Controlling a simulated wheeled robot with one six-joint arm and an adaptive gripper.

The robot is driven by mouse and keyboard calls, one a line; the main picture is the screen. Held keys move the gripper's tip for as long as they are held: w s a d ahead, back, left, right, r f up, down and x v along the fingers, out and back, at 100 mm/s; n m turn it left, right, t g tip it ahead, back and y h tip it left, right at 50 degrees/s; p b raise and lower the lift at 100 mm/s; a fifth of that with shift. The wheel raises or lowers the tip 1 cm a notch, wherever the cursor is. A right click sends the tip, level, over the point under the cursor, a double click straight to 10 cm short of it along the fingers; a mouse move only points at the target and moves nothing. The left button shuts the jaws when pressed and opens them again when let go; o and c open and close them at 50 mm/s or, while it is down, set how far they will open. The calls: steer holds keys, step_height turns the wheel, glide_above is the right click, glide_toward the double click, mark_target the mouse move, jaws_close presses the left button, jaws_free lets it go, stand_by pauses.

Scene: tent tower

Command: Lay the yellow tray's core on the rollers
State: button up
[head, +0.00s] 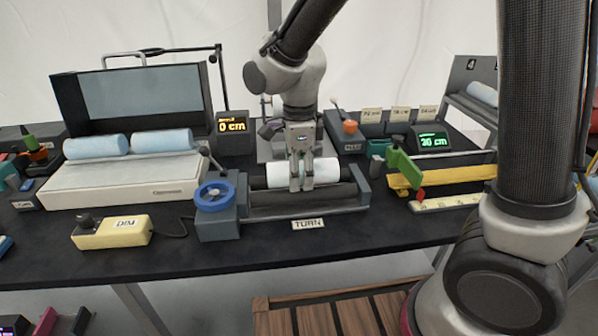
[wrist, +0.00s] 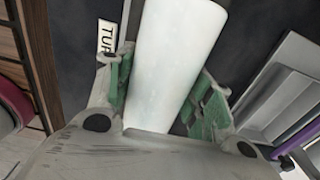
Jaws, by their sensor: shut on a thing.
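My gripper (head: 301,186) points down with its fingers shut on a pale white core (head: 325,172). In the wrist view the core (wrist: 178,55) runs lengthwise between the green-padded fingers of the gripper (wrist: 165,92). The core lies level over the dark rollers (head: 315,200), in line with them. I cannot tell whether it touches them. The roller stand has a blue handwheel (head: 215,196) at its left end and a TURN label (head: 308,224) in front. The yellow tray (head: 455,179) is to the right; no core shows on it.
Two pale blue rolls (head: 162,141) lie on a white machine (head: 125,185) at left. A yellow DIM box (head: 112,232) stands in front of it. A green-handled tool (head: 403,165) stands by the yellow tray. A display (head: 432,141) reads 30 cm. The front of the black table is mostly clear.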

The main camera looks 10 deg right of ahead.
steer(key=shift+f, duration=0.1)
steer(key=o, duration=1.4)
step_height(320, 180, up, 12)
steer(key=shift+r, duration=0.1)
